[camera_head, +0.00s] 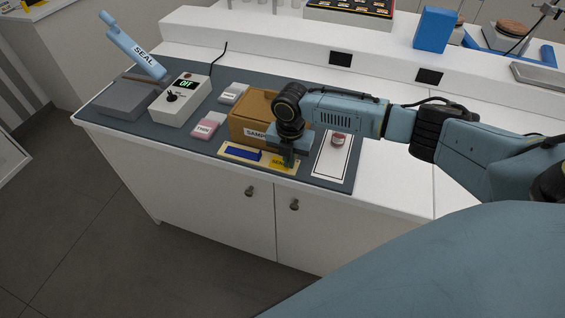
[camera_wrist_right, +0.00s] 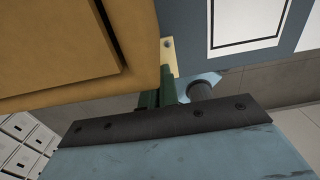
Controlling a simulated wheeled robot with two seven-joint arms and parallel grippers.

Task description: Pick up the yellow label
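The yellow label (camera_head: 279,163) lies at the right end of a narrow cream tray (camera_head: 232,156) near the front edge of the dark mat. A blue piece (camera_head: 243,153) lies at the tray's left part. My right gripper (camera_head: 289,161) points down at the tray's right end, over or beside the label, whose right part it covers. Its green fingers (camera_wrist_right: 160,92) look close together in the right wrist view, beside the tray's end (camera_wrist_right: 168,54). Whether they hold or touch the label is hidden. The label does not show clearly there. My left gripper is not in view.
A brown sample box (camera_head: 248,130) stands right behind the tray, close to my right gripper; it also fills the upper left of the wrist view (camera_wrist_right: 60,45). A small jar (camera_head: 339,139) stands on a white bordered card (camera_head: 328,165) to the right. A sealer (camera_head: 128,95) stands left.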

